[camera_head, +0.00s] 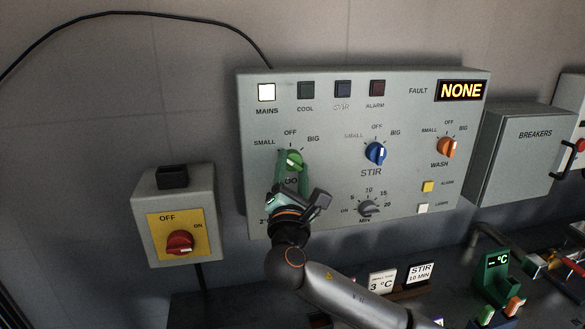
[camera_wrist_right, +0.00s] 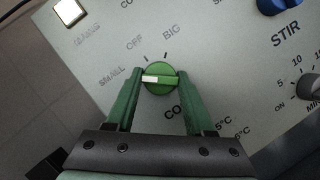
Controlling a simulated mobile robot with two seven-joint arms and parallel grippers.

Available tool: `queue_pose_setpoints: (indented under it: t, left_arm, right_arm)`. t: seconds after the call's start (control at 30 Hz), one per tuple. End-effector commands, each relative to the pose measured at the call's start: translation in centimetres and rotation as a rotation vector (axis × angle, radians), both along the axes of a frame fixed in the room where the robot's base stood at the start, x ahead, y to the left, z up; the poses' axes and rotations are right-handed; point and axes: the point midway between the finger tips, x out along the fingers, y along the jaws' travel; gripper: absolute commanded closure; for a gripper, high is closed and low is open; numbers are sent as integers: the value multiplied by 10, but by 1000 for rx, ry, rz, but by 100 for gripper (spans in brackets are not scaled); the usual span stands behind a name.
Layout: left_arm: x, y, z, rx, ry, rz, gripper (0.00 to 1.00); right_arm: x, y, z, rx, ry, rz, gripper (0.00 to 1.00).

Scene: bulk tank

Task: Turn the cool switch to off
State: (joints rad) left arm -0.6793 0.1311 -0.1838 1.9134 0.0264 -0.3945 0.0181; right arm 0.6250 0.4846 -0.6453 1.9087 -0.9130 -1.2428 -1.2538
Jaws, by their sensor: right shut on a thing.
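The cool switch is a round green knob (camera_head: 294,160) on the grey control panel, with SMALL, OFF and BIG printed around it. In the right wrist view the knob (camera_wrist_right: 160,78) shows a white mark on its left side, pointing toward SMALL rather than OFF. My right gripper (camera_head: 292,171) reaches up to it from below and hides part of its COOL label. In the wrist view its green fingers (camera_wrist_right: 159,82) stand on either side of the knob, shut on it. My left gripper is not in view.
The panel (camera_head: 340,125) also carries a blue STIR knob (camera_head: 375,153), an orange WASH knob (camera_head: 446,147) and a grey minutes dial (camera_head: 368,208). The MAINS lamp (camera_head: 266,92) is lit; the COOL lamp (camera_head: 306,90) is dark. A red main switch (camera_head: 180,242) is at left.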

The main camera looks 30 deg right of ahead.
Motion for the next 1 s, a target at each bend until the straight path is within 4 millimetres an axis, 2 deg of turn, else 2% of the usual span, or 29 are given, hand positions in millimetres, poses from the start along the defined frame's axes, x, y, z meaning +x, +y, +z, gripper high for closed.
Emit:
queue_pose_setpoints:
  t: [0.37,1.0]
  left_arm:
    - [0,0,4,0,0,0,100]
    - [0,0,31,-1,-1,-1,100]
  right_arm:
    - [0,1,-1,123,-27,0,100]
    - [1,3,4,642,-160,-1,100]
